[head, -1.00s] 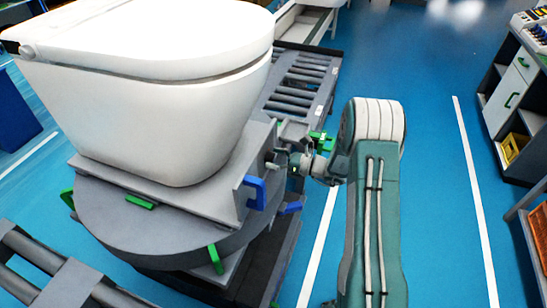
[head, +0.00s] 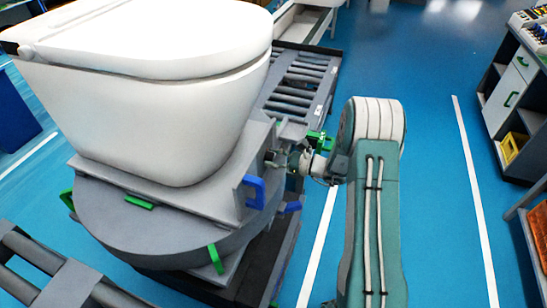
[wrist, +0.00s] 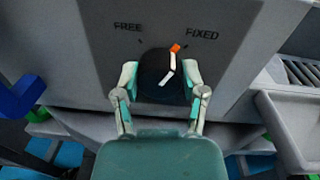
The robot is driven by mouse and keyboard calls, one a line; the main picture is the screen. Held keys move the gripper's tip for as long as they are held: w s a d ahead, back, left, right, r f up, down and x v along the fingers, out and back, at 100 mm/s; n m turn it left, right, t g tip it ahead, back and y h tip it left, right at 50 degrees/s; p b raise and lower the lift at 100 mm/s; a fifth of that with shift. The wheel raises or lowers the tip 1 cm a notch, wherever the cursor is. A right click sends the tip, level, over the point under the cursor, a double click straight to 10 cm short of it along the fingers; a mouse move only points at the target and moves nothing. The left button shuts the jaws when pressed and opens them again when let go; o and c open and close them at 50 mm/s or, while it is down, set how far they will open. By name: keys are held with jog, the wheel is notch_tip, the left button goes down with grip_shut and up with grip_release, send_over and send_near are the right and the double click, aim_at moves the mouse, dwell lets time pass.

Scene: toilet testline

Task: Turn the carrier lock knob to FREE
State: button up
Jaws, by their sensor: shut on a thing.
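The black carrier lock knob (wrist: 152,66) is on a grey panel in the wrist view, with FREE lettered at upper left and FIXED at upper right. Its pointer, white with an orange tip (wrist: 175,48), leans up and right, close to the FIXED mark. My gripper (wrist: 160,80) is shut on the knob, with one finger on its left side and one on its right. In the head view my gripper (head: 287,160) is at the right side of the grey carrier (head: 232,205), and the knob is too small to make out there. The carrier bears a white toilet (head: 150,110).
Blue floor is open to the right, up to a cabinet (head: 515,85).

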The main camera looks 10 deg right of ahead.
jog(key=n, duration=0.6)
jog(key=shift+s+a, duration=0.1)
jog(key=shift+a, duration=0.1)
jog(key=n, duration=0.6)
jog(key=shift+s+a+f+n+h, duration=0.1)
jog(key=shift+f+n+h, duration=0.05)
jog(key=shift+n+h, duration=0.15)
dwell(0.3)
jog(key=o, duration=1.1)
jog(key=shift+a, duration=0.1)
jog(key=shift+o, duration=0.2)
jog(key=shift+s+d, duration=0.1)
jog(key=shift+d, duration=0.35)
jog(key=v, duration=1.1)
jog(key=shift+s+f, duration=0.15)
